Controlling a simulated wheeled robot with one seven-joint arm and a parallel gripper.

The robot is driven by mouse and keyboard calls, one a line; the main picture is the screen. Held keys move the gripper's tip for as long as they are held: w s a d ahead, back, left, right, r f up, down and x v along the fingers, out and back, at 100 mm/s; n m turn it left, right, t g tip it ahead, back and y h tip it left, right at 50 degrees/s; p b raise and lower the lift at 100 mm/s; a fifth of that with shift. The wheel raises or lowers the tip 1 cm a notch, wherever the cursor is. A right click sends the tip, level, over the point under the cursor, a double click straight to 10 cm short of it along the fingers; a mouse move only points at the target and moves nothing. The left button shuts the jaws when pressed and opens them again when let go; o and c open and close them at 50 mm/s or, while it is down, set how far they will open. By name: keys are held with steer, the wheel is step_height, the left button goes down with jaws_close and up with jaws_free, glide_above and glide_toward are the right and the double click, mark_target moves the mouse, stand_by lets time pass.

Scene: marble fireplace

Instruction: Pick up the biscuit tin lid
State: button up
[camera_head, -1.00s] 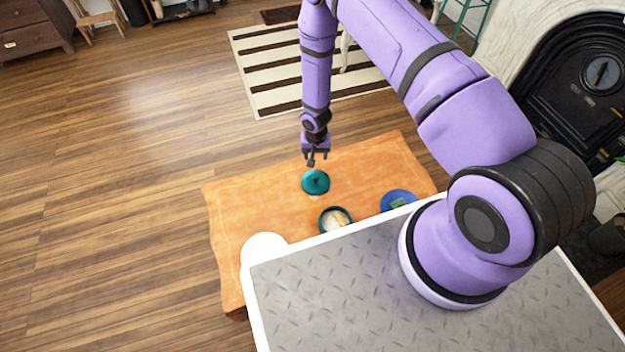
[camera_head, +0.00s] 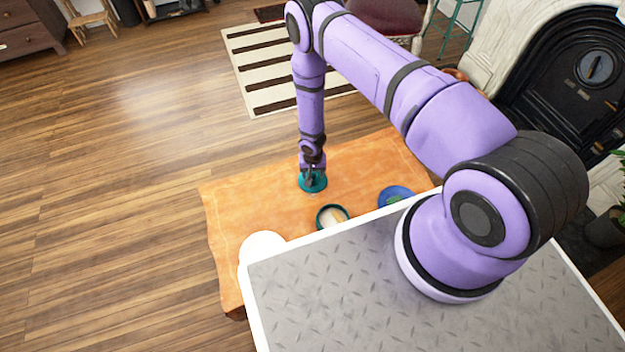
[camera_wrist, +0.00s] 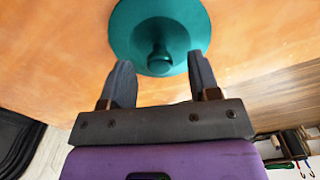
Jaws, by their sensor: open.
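A round teal tin (camera_head: 332,217) with pale contents stands nearer my base.
A blue plate (camera_head: 393,195) with something green on it sits right of the tin. A white round plate (camera_head: 259,249) is at the table's front left. A fireplace (camera_head: 570,80) stands far right.

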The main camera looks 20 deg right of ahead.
steer(key=shift+f, duration=1.2)
steer(key=shift+c, duration=0.4)
steer(key=c, duration=0.9)
steer(key=shift+r, duration=0.2)
steer(key=shift+c, duration=0.2)
